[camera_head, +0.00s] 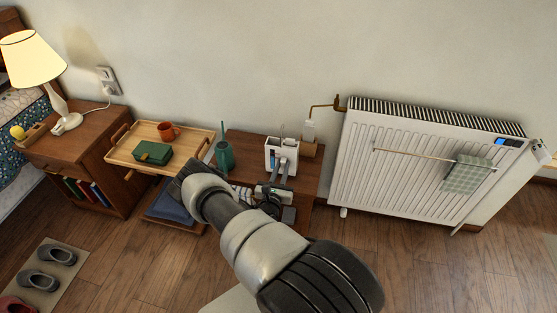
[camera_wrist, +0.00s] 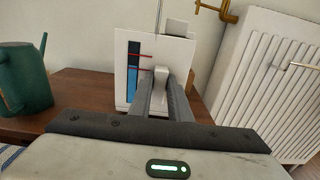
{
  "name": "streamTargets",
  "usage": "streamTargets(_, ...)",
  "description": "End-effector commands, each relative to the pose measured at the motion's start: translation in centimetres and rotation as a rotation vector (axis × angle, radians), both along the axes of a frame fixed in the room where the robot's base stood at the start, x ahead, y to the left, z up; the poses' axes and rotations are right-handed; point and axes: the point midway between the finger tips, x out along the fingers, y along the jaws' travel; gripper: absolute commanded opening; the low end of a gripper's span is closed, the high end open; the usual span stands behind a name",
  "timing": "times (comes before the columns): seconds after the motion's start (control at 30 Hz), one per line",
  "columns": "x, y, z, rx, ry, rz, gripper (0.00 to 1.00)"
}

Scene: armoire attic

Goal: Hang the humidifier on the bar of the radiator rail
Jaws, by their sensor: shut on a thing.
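The humidifier (camera_head: 272,155) is a white, flat box standing on the low wooden table, left of the radiator. In the wrist view the humidifier (camera_wrist: 127,85) shows a blue level strip and red marks on its front. My gripper (camera_head: 281,172) is in front of it; in the wrist view my gripper (camera_wrist: 161,78) is shut on a pale block at its front. The contact is partly hidden by the fingers. The radiator rail's bar (camera_head: 415,155) runs across the front of the white radiator (camera_head: 370,185); the bar's left end (camera_wrist: 300,66) shows in the wrist view.
A checked towel (camera_head: 467,174) hangs at the bar's right part; the left part is bare. A green watering can (camera_head: 224,152) stands left of the humidifier on the table (camera_head: 308,172). A brass pipe (camera_head: 325,106) rises between table and radiator. A tray (camera_head: 125,150) lies farther left.

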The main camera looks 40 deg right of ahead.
Motion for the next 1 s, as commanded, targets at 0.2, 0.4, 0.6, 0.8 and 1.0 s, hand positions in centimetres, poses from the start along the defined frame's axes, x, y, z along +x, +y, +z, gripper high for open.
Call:
streamTargets(0.2, 0.1, 0.0, 1.5, -0.003, -0.004, 0.001, 0.0)
streamTargets(0.4, 0.1, 0.0, 2.4, -0.003, -0.004, 0.001, 0.0)
streamTargets(0.6, 0.1, 0.0, 3.3, -0.003, -0.004, 0.002, 0.0)
streamTargets(0.8, 0.1, 0.0, 4.3, -0.003, -0.004, 0.002, 0.0)
streamTargets(1.0, 0.1, 0.0, 4.8, -0.003, -0.004, 0.001, 0.0)
